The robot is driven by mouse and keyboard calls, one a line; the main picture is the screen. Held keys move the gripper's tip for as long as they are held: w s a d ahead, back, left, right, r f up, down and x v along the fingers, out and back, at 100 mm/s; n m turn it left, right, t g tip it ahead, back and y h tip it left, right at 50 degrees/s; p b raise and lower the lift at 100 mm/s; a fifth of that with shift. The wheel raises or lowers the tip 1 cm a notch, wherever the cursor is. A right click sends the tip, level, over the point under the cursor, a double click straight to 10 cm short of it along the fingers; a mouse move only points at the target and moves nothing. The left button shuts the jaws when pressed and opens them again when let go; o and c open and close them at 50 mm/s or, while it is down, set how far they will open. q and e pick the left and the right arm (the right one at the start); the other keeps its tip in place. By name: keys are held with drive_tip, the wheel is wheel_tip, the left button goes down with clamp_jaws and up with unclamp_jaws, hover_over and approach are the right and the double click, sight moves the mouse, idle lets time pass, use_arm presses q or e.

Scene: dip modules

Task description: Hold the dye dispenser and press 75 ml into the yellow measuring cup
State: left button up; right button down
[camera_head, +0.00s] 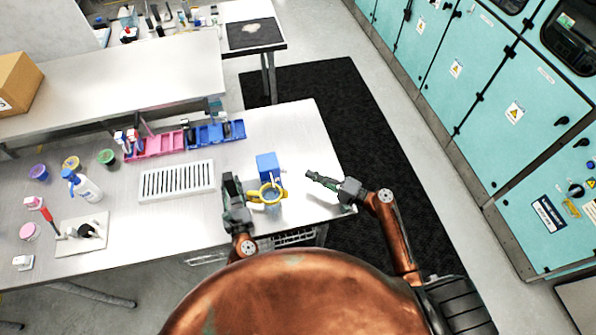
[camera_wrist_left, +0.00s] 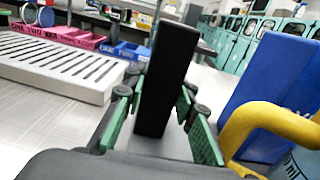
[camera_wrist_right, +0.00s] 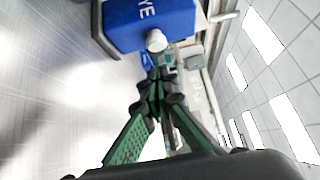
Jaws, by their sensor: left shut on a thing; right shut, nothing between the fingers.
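The blue dye dispenser (camera_head: 267,166) stands near the table's right end. In the right wrist view its blue body (camera_wrist_right: 150,20) shows white lettering and a round white knob (camera_wrist_right: 156,40). The yellow measuring cup (camera_head: 277,186) is in front of it, with yellow handles and a bluish see-through body; a handle also shows in the left wrist view (camera_wrist_left: 262,112). My left gripper (camera_head: 232,185) is left of the cup, shut on an upright black bar (camera_wrist_left: 166,80); I cannot tell what the bar joins. My right gripper (camera_head: 312,176) is shut and empty, right of the dispenser, its tips pointing towards the knob.
A white slotted rack (camera_head: 177,181) lies left of my left gripper. Pink (camera_head: 160,144) and blue trays (camera_head: 215,133) stand behind it. A spray bottle (camera_head: 86,187), several coloured tubs and a white board (camera_head: 82,235) are further left. The table's right corner is bare.

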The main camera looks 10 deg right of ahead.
sight(285, 170)
drive_tip(key=v, duration=0.4)
drive_tip(key=shift+s+d, duration=0.25)
drive_tip(key=shift+d, duration=0.05)
drive_tip(key=shift+d, duration=0.1)
idle(0.4)
drive_tip(key=shift+v, duration=1.15)
drive_tip(key=shift+w+d, duration=0.15)
drive_tip(key=shift+w, duration=0.05)
drive_tip(key=x, duration=1)
drive_tip(key=shift+r, duration=0.1)
drive_tip(key=a, duration=0.3)
drive_tip(key=shift+a, duration=0.1)
drive_tip(key=shift+s+a, duration=0.1)
drive_tip(key=shift+a, duration=0.3)
